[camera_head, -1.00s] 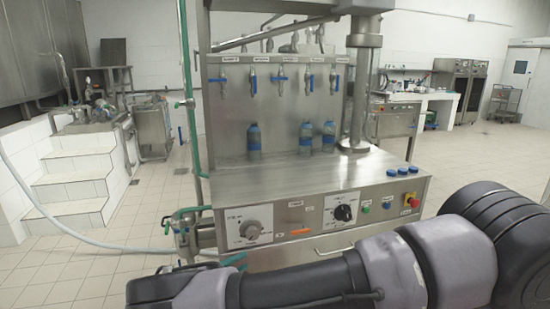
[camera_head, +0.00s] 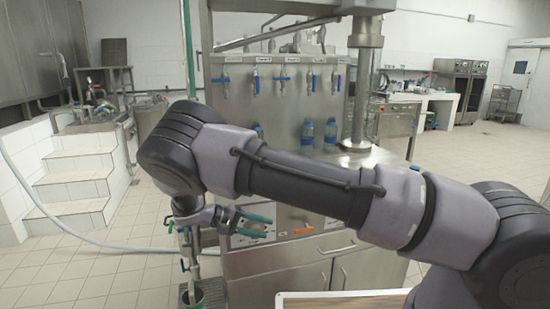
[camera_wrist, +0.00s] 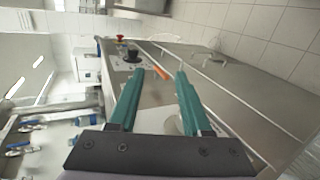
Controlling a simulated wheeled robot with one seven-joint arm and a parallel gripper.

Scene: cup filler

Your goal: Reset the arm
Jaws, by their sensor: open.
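My gripper (camera_head: 266,227) has two green fingers held apart, with nothing between them. My arm reaches across the front of the steel filling machine (camera_head: 300,95), and the fingers point right, along its front panel. In the wrist view the machine's front panel (camera_wrist: 150,92) lies beyond the open gripper (camera_wrist: 160,77). An orange handle (camera_head: 297,231) on the panel is just right of the fingertips; in the wrist view the orange handle (camera_wrist: 163,73) appears in line between the tips. Whether they touch is unclear. My arm hides most of the knobs and worktop.
A green pipe (camera_head: 188,60) rises at the machine's left. White steps (camera_head: 78,175) stand at left. A pale-edged board (camera_head: 340,294) shows at the bottom.

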